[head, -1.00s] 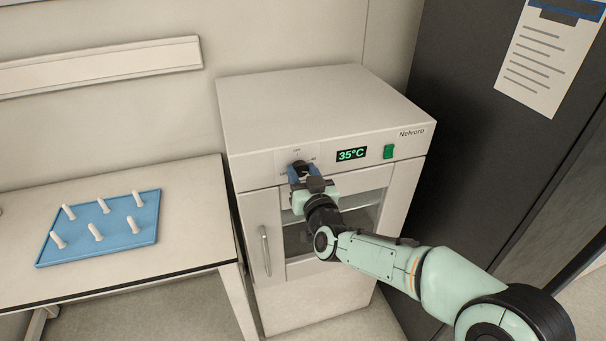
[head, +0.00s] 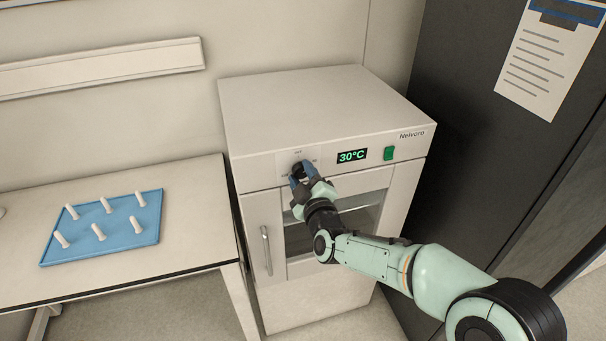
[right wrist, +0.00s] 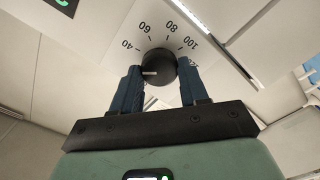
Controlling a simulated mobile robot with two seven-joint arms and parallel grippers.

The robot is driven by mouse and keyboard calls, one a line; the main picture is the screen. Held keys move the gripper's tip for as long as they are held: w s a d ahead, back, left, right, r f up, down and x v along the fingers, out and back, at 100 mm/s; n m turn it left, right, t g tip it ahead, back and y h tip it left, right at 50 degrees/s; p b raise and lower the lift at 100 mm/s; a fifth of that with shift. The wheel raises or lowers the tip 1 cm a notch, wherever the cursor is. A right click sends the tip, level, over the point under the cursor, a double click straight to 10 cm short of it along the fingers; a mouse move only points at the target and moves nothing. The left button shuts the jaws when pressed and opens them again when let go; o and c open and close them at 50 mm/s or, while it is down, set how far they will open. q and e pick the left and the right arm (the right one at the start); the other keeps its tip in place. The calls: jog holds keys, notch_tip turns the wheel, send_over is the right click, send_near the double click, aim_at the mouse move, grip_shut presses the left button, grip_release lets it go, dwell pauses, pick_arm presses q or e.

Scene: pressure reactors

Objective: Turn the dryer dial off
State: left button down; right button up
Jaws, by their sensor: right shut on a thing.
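The dryer (head: 320,100) is a white cabinet with a lit display (head: 352,156) reading 30°C. Its black dial (head: 299,169) is on the front panel left of the display. In the right wrist view the dial (right wrist: 159,66) shows a pale pointer mark, with printed numbers from 40 to 100 around it; the mark lies before the 40. My right gripper (head: 301,176) is shut on the dial, with its blue fingers (right wrist: 160,88) on either side of it. The fingers hide part of the dial in the head view. My left gripper is not in view.
A green switch (head: 388,153) is right of the display. The dryer's door handle (head: 266,250) is below the dial to the left. A table (head: 190,240) with a blue tray of white pegs (head: 60,257) stands left. A dark cabinet (head: 470,130) stands right.

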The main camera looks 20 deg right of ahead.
jog(key=n+p, duration=0.1)
jog(key=n, duration=0.4)
jog(key=shift+f+n, duration=0.1)
jog(key=shift+n, duration=0.2)
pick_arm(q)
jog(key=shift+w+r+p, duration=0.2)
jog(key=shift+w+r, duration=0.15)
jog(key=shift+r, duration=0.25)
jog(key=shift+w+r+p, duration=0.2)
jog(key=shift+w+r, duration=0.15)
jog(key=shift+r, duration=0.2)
pick_arm(e)
jog(key=n, duration=0.4)
jog(key=shift+f+n, duration=0.1)
jog(key=shift+n, duration=0.2)
jog(key=o, duration=1.1)
jog(key=shift+c, duration=0.2)
